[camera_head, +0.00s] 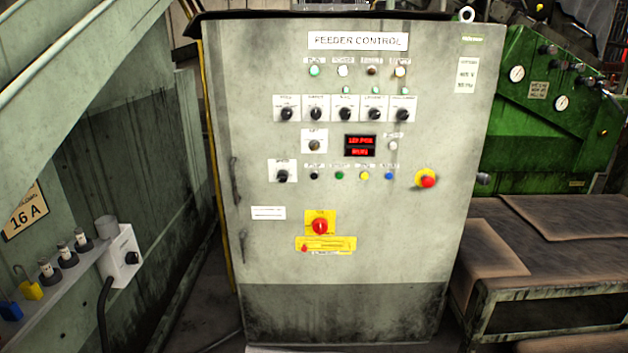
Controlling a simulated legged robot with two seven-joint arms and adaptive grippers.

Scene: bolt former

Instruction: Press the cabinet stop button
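The grey feeder control cabinet (385,262) stands upright in front of me with its door shut. A red mushroom button on a yellow round base (427,181) sits at the right of the door, about mid-height. To its left is a row of small buttons: black (314,176), green (340,176), yellow (364,176) and blue (388,176). Their labels are too small to read. Lower down, a red rotary handle (320,226) sits on a yellow plate. Neither of my grippers is in view, and nothing blocks the cabinet front.
A dark-topped metal bench (560,225) stands at the right, below a green machine panel (545,100) with gauges. At the left, a shelf (70,275) with small fittings and a switch box (121,255) runs along a grey wall. The space before the cabinet looks clear.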

